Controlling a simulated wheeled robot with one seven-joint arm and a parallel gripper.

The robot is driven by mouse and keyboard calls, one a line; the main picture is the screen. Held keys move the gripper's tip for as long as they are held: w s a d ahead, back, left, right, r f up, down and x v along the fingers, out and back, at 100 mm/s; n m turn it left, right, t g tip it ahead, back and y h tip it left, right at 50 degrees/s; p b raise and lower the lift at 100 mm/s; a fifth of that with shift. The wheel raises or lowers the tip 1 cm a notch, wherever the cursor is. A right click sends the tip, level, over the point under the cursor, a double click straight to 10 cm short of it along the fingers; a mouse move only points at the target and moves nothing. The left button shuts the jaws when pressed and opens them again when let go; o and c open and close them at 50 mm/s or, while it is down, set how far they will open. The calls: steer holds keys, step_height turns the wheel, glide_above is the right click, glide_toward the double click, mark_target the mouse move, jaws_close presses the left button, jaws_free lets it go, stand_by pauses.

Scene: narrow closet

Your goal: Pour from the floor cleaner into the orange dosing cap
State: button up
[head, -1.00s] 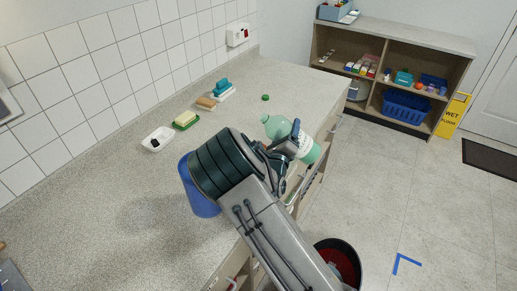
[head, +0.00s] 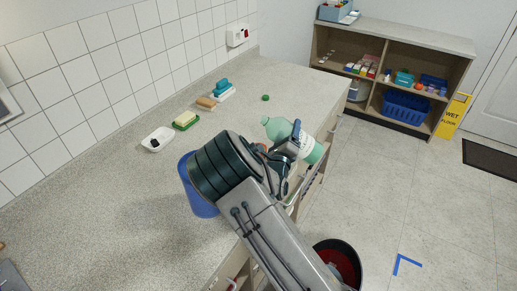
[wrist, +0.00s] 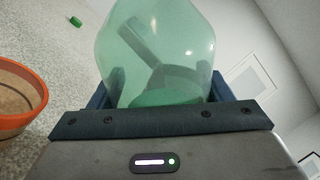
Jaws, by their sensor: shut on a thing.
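The floor cleaner (head: 309,148) is a translucent green bottle with a pale label. My gripper (head: 290,142) is shut around it above the counter's right edge. The bottle is tilted, with its neck toward the left in the head view. In the wrist view the bottle (wrist: 158,50) fills the space between the fingers of my gripper (wrist: 160,100), with darker green liquid inside. The orange dosing cap (wrist: 22,95) is an open cup at the left of the wrist view, apart from the bottle. My arm hides most of it in the head view. I see no stream.
A small green cap (head: 265,98) lies on the counter (head: 130,215). A blue container (head: 201,204) stands beside my arm, partly hidden. A white dish (head: 157,139), a green sponge holder (head: 186,121) and brushes line the wall side.

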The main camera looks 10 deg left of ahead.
steer(key=shift+w+d+f+n+y+b, duration=0.15)
steer(key=shift+f+n+y+b, duration=0.1)
steer(key=shift+f+n+b, duration=0.4)
steer(key=shift+s+d+f+n+y+b, duration=0.1)
steer(key=shift+d+f+n+y+b, duration=0.1)
steer(key=shift+n+b, duration=0.45)
steer(key=shift+w+d+f+n+y+b, duration=0.1)
steer(key=shift+f+n+y+b, duration=0.25)
steer(key=shift+n, duration=0.55)
stand_by(2.9)
steer(key=shift+f+n+t+p, duration=0.2)
steer(key=shift+n+t+p, duration=0.1)
steer(key=shift+n+p, duration=0.75)
stand_by(1.4)
